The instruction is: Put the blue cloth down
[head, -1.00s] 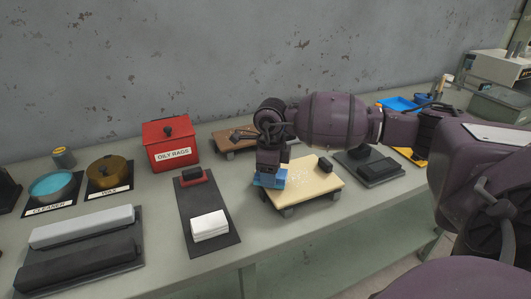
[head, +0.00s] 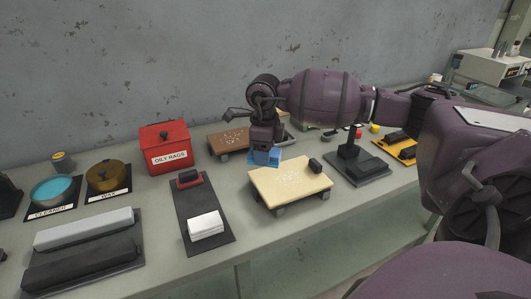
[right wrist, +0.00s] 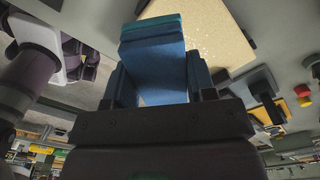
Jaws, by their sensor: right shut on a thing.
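The blue cloth (head: 265,157) is a folded blue block held in my right gripper (head: 264,146). In the right wrist view the cloth (right wrist: 155,62) fills the space between the two fingers of my right gripper (right wrist: 160,85), with a teal edge at its far end. In the head view the cloth hangs over the far left part of a pale yellow board (head: 290,188) on short feet. It looks raised above the board, though the exact gap is hard to tell. My left gripper is not in view.
A dark mat (head: 195,222) with a white folded cloth (head: 206,225) lies left of the board. A red oily rags box (head: 166,147), a wax tin (head: 107,174) and a cleaner dish (head: 53,189) stand farther left. A brown board (head: 228,141) is behind. A dark block stand (head: 356,165) is right.

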